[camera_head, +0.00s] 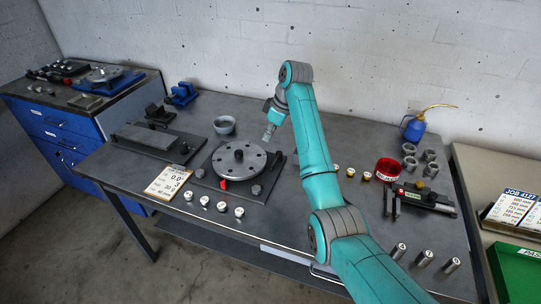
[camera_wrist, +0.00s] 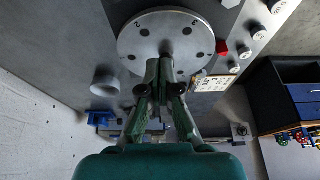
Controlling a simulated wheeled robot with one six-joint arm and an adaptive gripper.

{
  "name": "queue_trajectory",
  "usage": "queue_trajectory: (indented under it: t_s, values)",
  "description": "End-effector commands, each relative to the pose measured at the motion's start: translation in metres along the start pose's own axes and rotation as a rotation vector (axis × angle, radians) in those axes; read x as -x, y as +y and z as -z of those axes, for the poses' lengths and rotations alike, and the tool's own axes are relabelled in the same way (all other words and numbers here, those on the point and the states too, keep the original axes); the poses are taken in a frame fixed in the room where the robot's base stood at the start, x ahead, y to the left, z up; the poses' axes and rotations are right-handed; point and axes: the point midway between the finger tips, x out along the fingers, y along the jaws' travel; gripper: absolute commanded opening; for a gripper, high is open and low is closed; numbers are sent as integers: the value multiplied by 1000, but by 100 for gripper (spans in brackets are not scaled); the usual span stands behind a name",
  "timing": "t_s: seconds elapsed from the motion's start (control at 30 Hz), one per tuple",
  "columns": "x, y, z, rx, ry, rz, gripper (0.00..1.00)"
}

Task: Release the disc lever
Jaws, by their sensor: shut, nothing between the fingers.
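The grey disc (camera_head: 240,157), with a ring of holes and a raised hub, sits on a dark base plate (camera_head: 261,187). It also fills the upper middle of the wrist view (camera_wrist: 140,40). A small red part, likely the disc lever (camera_head: 223,184), is at the disc's front left edge; it also shows beside the rim in the wrist view (camera_wrist: 222,48). My gripper (camera_head: 267,137) is above the back right side of the disc, apart from the red part. Its fingers look closed and empty in the wrist view (camera_wrist: 166,62), overlapping the disc near its hub.
A label card (camera_head: 168,182) lies left of the base plate. Several pale-topped knobs (camera_head: 221,206) stand in front. A grey bowl (camera_head: 224,125) stands behind the disc. A red ring container (camera_head: 387,170), nuts (camera_head: 410,163) and a blue oil can (camera_head: 414,129) are at right.

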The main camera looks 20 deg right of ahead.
Motion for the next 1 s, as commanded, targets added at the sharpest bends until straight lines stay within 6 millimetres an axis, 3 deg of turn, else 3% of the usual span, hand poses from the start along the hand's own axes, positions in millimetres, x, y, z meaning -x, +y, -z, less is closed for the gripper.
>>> queue_trajectory:
  t_s: [0.17,0.73,1.0]
  values:
    - [-13,-1,0,0,-2,3,0]
    - [-101,-1,0,0,-2,3,0]
    - [-96,0,-30,-1,0,0,0]
